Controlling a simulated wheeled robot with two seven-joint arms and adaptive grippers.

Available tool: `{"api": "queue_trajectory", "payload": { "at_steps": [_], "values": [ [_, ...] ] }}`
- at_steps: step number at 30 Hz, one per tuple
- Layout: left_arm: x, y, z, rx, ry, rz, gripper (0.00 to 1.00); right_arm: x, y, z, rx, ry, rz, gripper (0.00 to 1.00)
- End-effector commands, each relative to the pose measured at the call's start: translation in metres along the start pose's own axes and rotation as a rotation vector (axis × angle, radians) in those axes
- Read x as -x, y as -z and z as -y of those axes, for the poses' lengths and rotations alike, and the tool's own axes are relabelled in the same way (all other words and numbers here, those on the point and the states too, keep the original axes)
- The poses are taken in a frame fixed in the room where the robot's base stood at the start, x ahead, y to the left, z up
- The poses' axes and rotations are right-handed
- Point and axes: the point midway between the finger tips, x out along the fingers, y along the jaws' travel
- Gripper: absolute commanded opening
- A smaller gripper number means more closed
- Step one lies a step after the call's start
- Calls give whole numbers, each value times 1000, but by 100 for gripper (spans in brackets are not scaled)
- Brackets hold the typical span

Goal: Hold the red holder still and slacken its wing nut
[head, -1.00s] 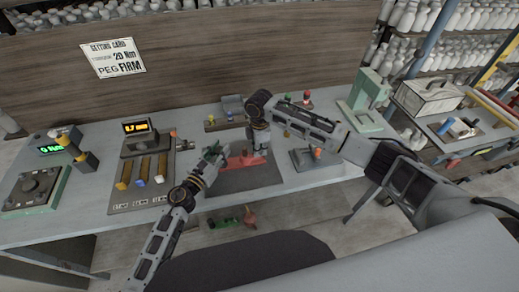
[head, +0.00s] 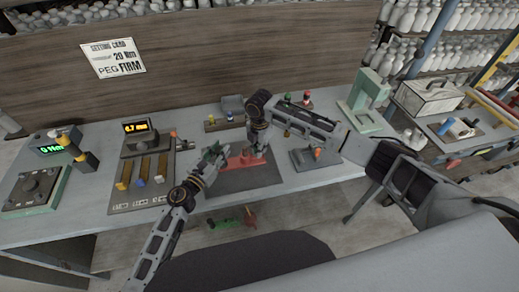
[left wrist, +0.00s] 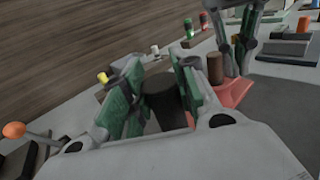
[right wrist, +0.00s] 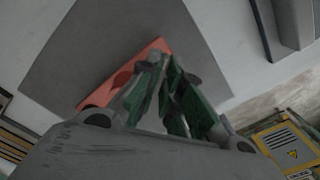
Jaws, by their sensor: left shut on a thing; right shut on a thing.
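The red holder (head: 243,162) lies on a dark mat on the bench, and it also shows in the left wrist view (left wrist: 234,92) and the right wrist view (right wrist: 100,95). My left gripper (head: 216,154) is at its left end, shut on a dark upright post (left wrist: 163,104) that appears to be the holder's handle. The wing nut is hidden by those fingers.
The dark mat (head: 258,176) has bare room in front of the holder. A grey plate (head: 302,160) lies right, near a green press (head: 366,98).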

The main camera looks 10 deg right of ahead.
Motion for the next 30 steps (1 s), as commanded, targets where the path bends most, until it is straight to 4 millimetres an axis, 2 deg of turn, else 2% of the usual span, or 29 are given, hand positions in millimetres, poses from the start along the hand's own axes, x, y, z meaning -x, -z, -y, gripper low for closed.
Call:
{"api": "queue_trajectory", "payload": {
  "at_steps": [11, 12, 16, 17, 30],
  "values": [
    [1, 1, -2, -2, -3, -2, 0, 0, -2, 0, 4, 1, 2, 0],
    [1, 1, -2, -2, -3, -2, 0, 0, -1, 0, 4, 1, 2, 12],
    [1, 1, -1, -2, -2, -2, 0, 0, -1, 0, 3, 1, 2, 28],
    [1, 1, -1, -1, -2, -2, 0, 0, -1, 0, 3, 1, 1, 29],
    [0, 1, 0, 0, -1, -2, 0, 4, 0, 0, 4, 0, 0, 29]
  ]
}}
